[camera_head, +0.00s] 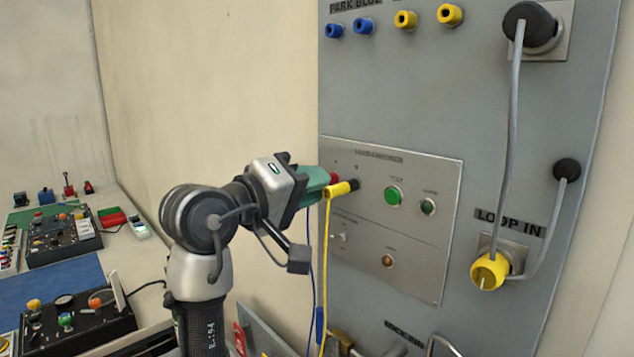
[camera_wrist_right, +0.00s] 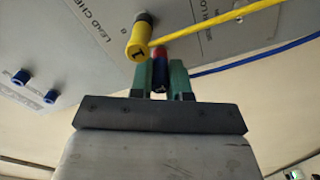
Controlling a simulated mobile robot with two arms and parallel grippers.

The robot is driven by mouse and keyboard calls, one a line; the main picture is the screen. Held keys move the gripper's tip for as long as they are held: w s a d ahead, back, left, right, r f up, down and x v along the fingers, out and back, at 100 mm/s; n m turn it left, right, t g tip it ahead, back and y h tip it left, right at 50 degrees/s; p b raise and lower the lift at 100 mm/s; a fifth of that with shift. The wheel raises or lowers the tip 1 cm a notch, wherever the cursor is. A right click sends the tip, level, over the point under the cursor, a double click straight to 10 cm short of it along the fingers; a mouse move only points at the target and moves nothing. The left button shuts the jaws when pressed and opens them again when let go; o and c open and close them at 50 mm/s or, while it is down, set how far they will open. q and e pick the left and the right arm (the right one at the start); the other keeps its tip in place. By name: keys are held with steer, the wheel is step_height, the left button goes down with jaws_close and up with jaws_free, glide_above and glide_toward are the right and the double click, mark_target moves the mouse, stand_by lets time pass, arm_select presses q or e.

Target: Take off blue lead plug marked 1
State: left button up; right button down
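The blue lead plug (camera_wrist_right: 160,84) is at the panel's lead checker, between the green fingers of my right gripper (camera_wrist_right: 161,80). A red part (camera_wrist_right: 159,55) shows beyond it, toward the panel. The fingers lie close on both sides of the plug, and I see no clear gap. In the head view my right gripper (camera_head: 322,185) reaches the panel from the left and hides the plug. A thin blue lead (camera_head: 309,265) hangs below. I cannot read a mark on the blue plug. My left gripper is not in view.
A yellow plug (camera_head: 342,188) marked 1 sits in the socket beside the fingers, its yellow lead (camera_head: 325,260) hanging down. Blue parking sockets (camera_head: 348,28) and yellow ones (camera_head: 428,17) are above. A yellow loop plug (camera_head: 488,271) is lower right. Control boxes (camera_head: 62,235) stand on the left bench.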

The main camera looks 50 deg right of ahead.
steer(key=shift+a, duration=0.2)
steer(key=shift+w+a, duration=0.15)
steer(key=shift+a, duration=1)
steer(key=shift+w+a, duration=0.15)
steer(key=shift+a, duration=1)
